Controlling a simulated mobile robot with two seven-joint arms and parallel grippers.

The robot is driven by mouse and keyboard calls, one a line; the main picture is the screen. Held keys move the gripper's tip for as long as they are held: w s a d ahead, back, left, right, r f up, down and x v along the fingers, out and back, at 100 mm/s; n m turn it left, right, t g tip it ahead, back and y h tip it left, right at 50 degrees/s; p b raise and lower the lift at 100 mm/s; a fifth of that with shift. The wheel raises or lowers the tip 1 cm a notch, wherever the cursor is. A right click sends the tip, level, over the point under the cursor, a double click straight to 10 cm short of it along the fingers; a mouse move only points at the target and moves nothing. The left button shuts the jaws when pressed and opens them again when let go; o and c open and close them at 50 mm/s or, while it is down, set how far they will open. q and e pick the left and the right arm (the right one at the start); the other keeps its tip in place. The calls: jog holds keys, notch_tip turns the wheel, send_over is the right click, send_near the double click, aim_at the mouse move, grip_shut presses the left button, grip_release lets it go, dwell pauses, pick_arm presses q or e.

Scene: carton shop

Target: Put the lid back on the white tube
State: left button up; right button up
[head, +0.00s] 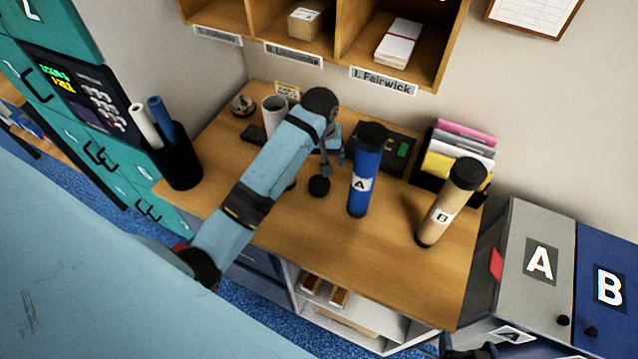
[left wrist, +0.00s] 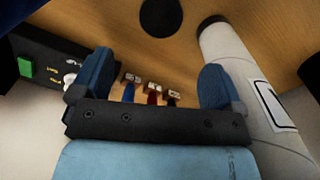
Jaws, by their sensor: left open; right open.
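The white tube (head: 272,113) stands upright on the desk, its top open with no lid on it, partly behind my left arm. It also shows in the left wrist view, slanting along the right side (left wrist: 240,75) with a label. A round black lid (head: 319,186) lies on the desk and shows as a dark disc at the top of the left wrist view (left wrist: 160,17). My left gripper (head: 329,152) is open above the desk behind the lid, empty, its blue fingers apart (left wrist: 158,82). My right gripper (head: 468,351) barely shows at the bottom edge, open.
A capped blue tube A (head: 364,178) and a capped brown tube B (head: 447,208) stand to the right. A black holder (head: 174,165) with rolls stands left. A file rack (head: 458,160) is at the back right. The desk front is clear.

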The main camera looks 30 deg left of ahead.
pick_arm(q)
send_over(319, 183)
jog(key=f, duration=0.5)
jog(key=shift+w, duration=0.25)
jog(key=shift+s+f, duration=0.15)
jog(key=shift+f, duration=1.15)
jog(key=shift+s+f, duration=0.1)
jog(key=shift+f, duration=1.15)
jog(key=c, duration=1)
